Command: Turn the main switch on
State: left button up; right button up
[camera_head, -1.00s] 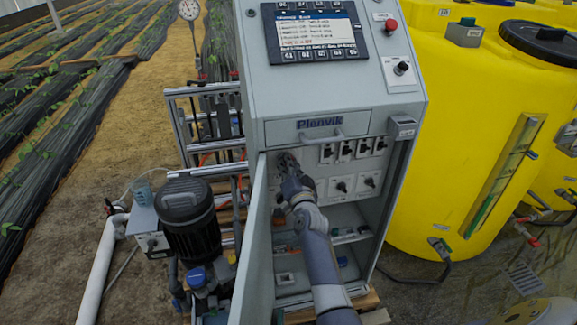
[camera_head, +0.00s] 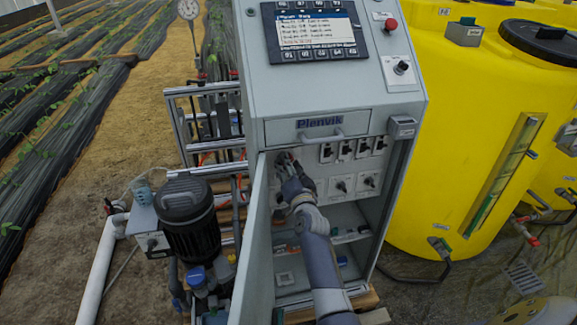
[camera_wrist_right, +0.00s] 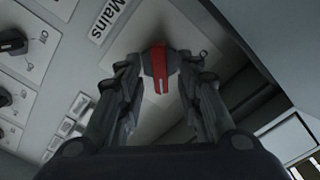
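The main switch (camera_wrist_right: 160,72), a red handle with a white line on a dark base, sits on a pale plate beside a "Mains" label (camera_wrist_right: 108,20) in the right wrist view. My right gripper (camera_wrist_right: 160,62) is open around it, one finger on each side. Small gaps seem to show, but I cannot tell whether a fingertip touches. In the head view my right gripper (camera_head: 285,160) reaches into the upper left of the open grey cabinet (camera_head: 255,115) and hides the switch there. My left gripper is not in view.
The open cabinet door (camera_head: 254,255) stands close left of my right arm. Black breakers (camera_head: 345,149) and rotary knobs (camera_head: 341,187) are right of the gripper. A screen (camera_head: 315,35) and a red button (camera_head: 391,25) are above. A yellow tank (camera_head: 460,150) stands right.

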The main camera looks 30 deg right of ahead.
jog(key=v, duration=0.6)
jog(key=shift+s, duration=0.4)
jog(key=shift+a, duration=0.1)
